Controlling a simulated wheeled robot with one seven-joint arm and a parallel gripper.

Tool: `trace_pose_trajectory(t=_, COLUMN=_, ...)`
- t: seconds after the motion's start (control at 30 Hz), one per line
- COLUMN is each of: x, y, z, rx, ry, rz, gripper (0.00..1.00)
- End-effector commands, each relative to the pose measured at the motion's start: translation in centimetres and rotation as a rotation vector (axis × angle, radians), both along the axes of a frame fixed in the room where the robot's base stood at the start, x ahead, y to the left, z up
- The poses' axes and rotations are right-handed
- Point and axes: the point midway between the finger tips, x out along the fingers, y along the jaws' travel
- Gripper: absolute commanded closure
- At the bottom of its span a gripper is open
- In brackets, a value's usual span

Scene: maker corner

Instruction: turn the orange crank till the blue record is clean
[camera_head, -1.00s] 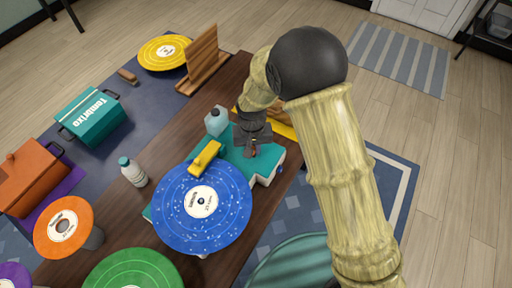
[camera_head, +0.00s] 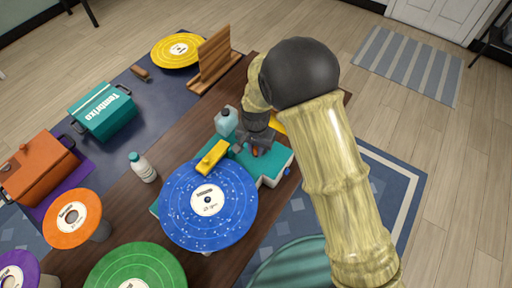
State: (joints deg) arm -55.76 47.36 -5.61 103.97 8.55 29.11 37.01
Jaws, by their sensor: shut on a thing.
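The blue record (camera_head: 232,221) sits on a teal cleaning machine (camera_head: 274,162) on the dark wooden table. White specks show on the record's surface. A yellow arm (camera_head: 211,157) reaches over the record's upper edge. My gripper (camera_head: 256,150) points down at the machine's top, behind and right of the record. It is shut on the orange crank (camera_head: 255,151), of which only a small piece shows. The rest of the crank is hidden by my fingers.
A pale blue bottle (camera_head: 226,121) stands close left of my gripper, and a white bottle (camera_head: 143,169) left of the record.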

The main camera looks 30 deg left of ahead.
Motion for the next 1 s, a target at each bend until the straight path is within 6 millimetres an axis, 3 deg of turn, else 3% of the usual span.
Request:
trace_pose_trajectory(t=0.1, x=0.1, y=0.2, z=0.2, rx=0.004, ry=-0.003, rz=0.002, gripper=1.00)
trace_pose_trajectory(t=0.13, x=0.1, y=0.2, z=0.2, rx=0.004, ry=-0.003, rz=0.002, gripper=0.81)
trace_pose_trajectory(t=0.23, x=0.1, y=0.1, z=0.1, rx=0.003, ry=-0.003, rz=0.002, gripper=0.61)
trace_pose_trajectory(t=0.67, x=0.1, y=0.1, z=0.8, rx=0.002, ry=-0.002, rz=0.002, gripper=0.61)
trace_pose_trajectory(t=1.0, x=0.1, y=0.1, z=6.5, rx=0.005, ry=-0.004, rz=0.002, gripper=0.61)
